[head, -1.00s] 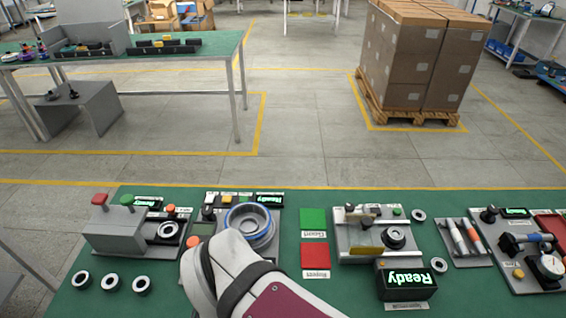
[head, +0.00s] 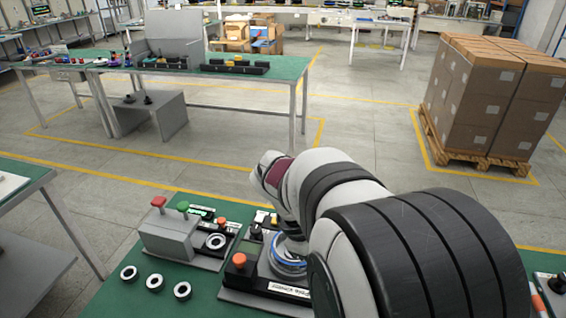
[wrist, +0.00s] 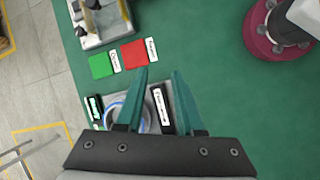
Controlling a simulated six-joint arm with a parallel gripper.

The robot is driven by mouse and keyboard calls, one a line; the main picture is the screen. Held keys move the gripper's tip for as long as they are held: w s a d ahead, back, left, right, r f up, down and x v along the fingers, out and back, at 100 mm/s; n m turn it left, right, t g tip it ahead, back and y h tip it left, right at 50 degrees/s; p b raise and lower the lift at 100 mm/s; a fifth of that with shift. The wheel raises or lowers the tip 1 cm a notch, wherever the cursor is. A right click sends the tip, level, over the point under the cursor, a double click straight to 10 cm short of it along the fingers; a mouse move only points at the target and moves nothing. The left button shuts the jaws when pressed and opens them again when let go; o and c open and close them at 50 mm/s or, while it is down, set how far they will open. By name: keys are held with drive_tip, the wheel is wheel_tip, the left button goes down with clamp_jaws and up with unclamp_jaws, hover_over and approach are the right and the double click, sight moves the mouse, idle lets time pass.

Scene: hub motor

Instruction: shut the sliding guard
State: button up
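My gripper (wrist: 160,76) shows in the wrist view with two teal fingers apart and nothing between them. It is above the station with the blue-rimmed ring (wrist: 118,112), which the fingers and palm partly cover. In the head view my arm hides most of that station, but part of its blue ring (head: 288,262) and an orange button (head: 239,261) show. A metal fixture plate (wrist: 95,40) is cut off at the top left of the wrist view. I cannot make out for certain which part is the sliding guard.
A grey box station (head: 168,236) with red and green buttons stands on the left of the green bench, with several loose rings (head: 155,282) before it. Green (wrist: 101,65) and red (wrist: 134,53) pads lie beside the blue-ring station. Bare bench (wrist: 210,60) lies to their right.

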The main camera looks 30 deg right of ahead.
drive_tip(key=w+d+f+n+h, duration=0.1)
drive_tip(key=d+n, duration=0.1)
drive_tip(key=d, duration=0.2)
drive_tip(key=w+d+f+n+g, duration=0.1)
drive_tip(key=d+n, duration=0.1)
drive_tip(key=d, duration=0.2)
drive_tip(key=w+d+f+n+h, duration=0.1)
drive_tip(key=d+n, duration=0.1)
drive_tip(key=d, duration=0.2)
drive_tip(key=shift+d+f+g+h, duration=0.1)
drive_tip(key=shift+d+g+h, duration=0.2)
drive_tip(key=shift+d+g, duration=0.1)
clamp_jaws()
drive_tip(key=x, duration=0.4)
drive_tip(key=d+r+x, duration=0.1)
drive_tip(key=x, duration=0.3)
drive_tip(key=s+x, duration=0.1)
drive_tip(key=x, duration=0.4)
drive_tip(key=shift+d+r, duration=0.2)
drive_tip(key=shift+r, duration=0.15)
drive_tip(key=shift+s, duration=0.1)
drive_tip(key=s+d, duration=0.7)
